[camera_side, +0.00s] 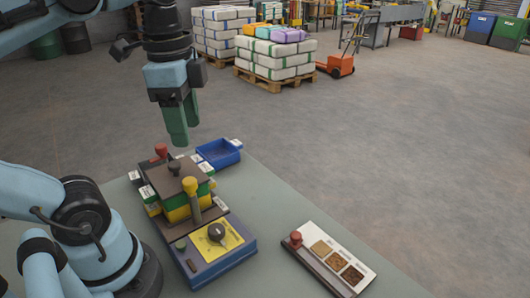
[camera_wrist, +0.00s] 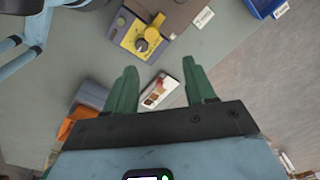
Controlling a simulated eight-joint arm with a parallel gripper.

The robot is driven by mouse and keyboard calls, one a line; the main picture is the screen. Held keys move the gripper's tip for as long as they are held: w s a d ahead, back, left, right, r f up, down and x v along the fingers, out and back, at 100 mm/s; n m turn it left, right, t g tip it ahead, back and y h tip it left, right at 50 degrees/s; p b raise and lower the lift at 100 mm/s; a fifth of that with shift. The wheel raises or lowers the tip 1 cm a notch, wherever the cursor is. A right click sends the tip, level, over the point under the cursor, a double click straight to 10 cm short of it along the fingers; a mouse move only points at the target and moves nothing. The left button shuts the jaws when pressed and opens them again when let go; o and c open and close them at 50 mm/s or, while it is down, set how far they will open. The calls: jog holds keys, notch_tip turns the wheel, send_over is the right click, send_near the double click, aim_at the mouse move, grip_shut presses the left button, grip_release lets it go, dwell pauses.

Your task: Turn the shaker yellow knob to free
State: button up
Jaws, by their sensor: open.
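The box has a yellow panel (camera_side: 235,242) with a black dial (camera_side: 216,231). My gripper (camera_side: 182,143) is open and empty, pointing down above and behind the block. Its two green fingers (camera_wrist: 160,67) show apart in the wrist view.
A sample tray (camera_side: 345,265) lies at the right. The table between tray and control box is clear. Pallets of sacks (camera_side: 275,55) stand far back.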

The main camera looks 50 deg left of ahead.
aim_at(189, 180)
jog(key=shift+m+g, duration=0.3)
jog(key=shift+m, duration=0.1)
jog(key=f, duration=0.7)
jog(key=s+f, duration=0.1)
jog(key=f, duration=0.3)
jog(key=shift+s, duration=0.1)
grip_shut()
